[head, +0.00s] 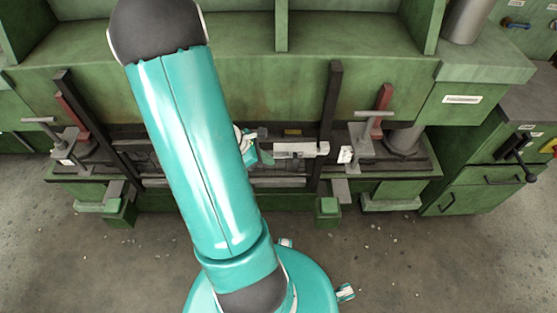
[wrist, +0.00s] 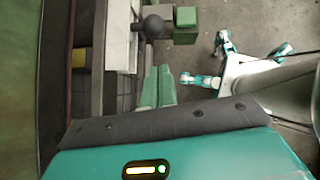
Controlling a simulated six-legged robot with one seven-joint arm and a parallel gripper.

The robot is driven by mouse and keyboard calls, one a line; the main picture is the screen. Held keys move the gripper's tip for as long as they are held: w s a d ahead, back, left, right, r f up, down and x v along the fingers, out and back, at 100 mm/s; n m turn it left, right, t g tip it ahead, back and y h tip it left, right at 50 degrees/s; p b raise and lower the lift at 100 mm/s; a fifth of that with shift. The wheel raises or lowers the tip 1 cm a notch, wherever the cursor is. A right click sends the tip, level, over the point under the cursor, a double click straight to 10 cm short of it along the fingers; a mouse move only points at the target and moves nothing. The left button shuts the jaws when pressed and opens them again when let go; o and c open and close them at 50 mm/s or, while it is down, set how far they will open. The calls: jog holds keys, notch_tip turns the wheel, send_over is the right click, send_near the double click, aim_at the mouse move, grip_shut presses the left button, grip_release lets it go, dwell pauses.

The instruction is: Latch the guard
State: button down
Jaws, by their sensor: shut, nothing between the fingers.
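The guard appears to be the dark low frame between two upright black posts, one at the right (head: 330,115) and one at the left (head: 95,130). A pale grey latch block (head: 297,150) lies across it just left of the right post. In the wrist view the pale block (wrist: 118,38) has a dark round knob (wrist: 152,25) beside it. My gripper (head: 266,158) is shut and empty, just left of the block. Its green fingertips (wrist: 158,72) lie together below the knob, apart from it. My arm hides the middle of the guard.
Red uprights with grey T-handles stand at the left (head: 65,140) and right (head: 372,120). Green machine housing (head: 300,90) rises behind. A cabinet with a black lever (head: 522,158) stands at the right. The floor in front (head: 400,260) is open.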

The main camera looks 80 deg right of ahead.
jog(key=v, duration=0.8)
jog(key=shift+r, duration=0.1)
jog(key=w+a+r+m+t, duration=0.3)
jog(key=w+a+r+t, duration=0.4)
jog(key=w+a+r, duration=0.65)
jog(key=a+r+m+t+y, duration=0.1)
jog(key=a+r+t, duration=0.2)
jog(key=a, duration=0.8)
jog(key=w+a+r+t+y, duration=0.1)
jog(key=a+r, duration=0.4)
jog(key=a, duration=0.7)
jog(key=shift+w+a+r+m+t+y, duration=0.2)
jog(key=shift+r+m+t+y, duration=0.3)
jog(key=shift+t, duration=0.4)
jog(key=shift+d+f, duration=0.15)
jog(key=shift+d, duration=0.1)
